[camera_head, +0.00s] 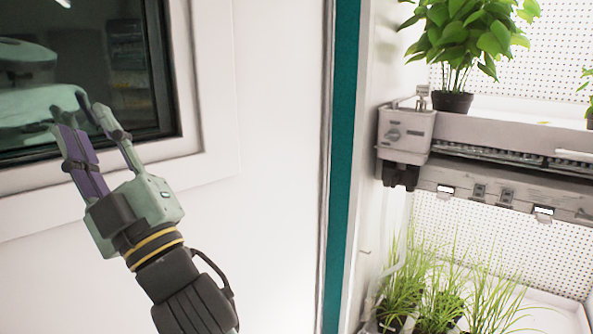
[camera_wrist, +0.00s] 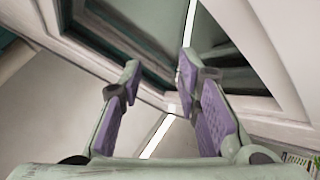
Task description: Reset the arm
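My gripper (camera_head: 70,112) is raised in front of a white wall at the left of the head view, by the lower edge of a dark window. Its two fingers with purple pads are spread apart. In the wrist view my gripper (camera_wrist: 158,85) shows the same open fingers with nothing between them. Beyond them are the window frame and white wall.
The dark window (camera_head: 125,65) has a white frame. At the right, a growth chamber holds a leafy plant in a dark pot (camera_head: 452,101) on the upper shelf (camera_head: 500,130) and grassy plants (camera_head: 440,290) below. A teal strip (camera_head: 343,160) edges the chamber opening.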

